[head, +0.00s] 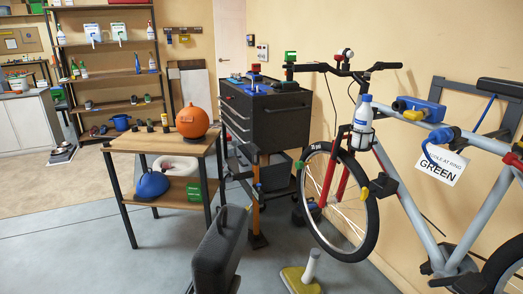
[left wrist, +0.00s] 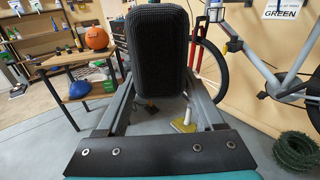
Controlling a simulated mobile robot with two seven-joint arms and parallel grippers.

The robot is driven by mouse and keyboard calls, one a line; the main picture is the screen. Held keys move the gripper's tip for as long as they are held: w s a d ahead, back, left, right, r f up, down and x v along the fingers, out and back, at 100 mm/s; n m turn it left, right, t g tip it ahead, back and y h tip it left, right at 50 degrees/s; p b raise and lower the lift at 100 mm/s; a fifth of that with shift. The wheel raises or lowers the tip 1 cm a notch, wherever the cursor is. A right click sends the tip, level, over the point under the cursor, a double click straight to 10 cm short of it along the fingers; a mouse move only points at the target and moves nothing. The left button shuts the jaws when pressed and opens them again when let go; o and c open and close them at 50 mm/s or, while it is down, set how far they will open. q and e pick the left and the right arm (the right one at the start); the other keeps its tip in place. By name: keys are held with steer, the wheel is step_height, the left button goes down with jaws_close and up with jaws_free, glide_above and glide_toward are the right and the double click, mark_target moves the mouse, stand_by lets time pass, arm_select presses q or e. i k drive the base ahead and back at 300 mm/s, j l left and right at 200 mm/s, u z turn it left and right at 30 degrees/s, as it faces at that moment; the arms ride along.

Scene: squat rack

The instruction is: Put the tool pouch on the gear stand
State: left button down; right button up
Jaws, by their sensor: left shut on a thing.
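A black, rounded, textured pad-like thing, which I take for the tool pouch (head: 220,255), stands upright at the bottom middle of the head view. It fills the upper middle of the left wrist view (left wrist: 160,45). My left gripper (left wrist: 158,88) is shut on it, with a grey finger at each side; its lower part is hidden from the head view. A two-level wooden stand with dark legs, probably the gear stand (head: 180,147), is beyond the pouch to the left. It also shows in the left wrist view (left wrist: 62,58). My right gripper is not in view.
The stand holds an orange ball (head: 193,121) and small dark items on top, a blue helmet (head: 152,185) below. A dark tool cabinet (head: 262,118) is behind it. A bicycle (head: 392,170) and a yellow-white block (head: 301,279) are right. Open floor lies left.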

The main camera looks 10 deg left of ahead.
mark_target(132, 143)
steer(key=i+j+u, duration=0.2)
steer(key=u, duration=0.3)
steer(key=i+j+u, duration=0.3)
steer(key=u, duration=0.15)
steer(key=i+j+u, duration=0.2)
steer(key=u, duration=0.3)
steer(key=i+u, duration=0.1)
steer(key=i, duration=1.25)
steer(key=i+j+z, duration=0.15)
steer(key=i+z, duration=0.15)
steer(key=i, duration=0.15)
steer(key=i+j+z, duration=0.3)
steer(key=i, duration=0.15)
steer(key=i+j+z, duration=0.35)
steer(key=i+l, duration=0.1)
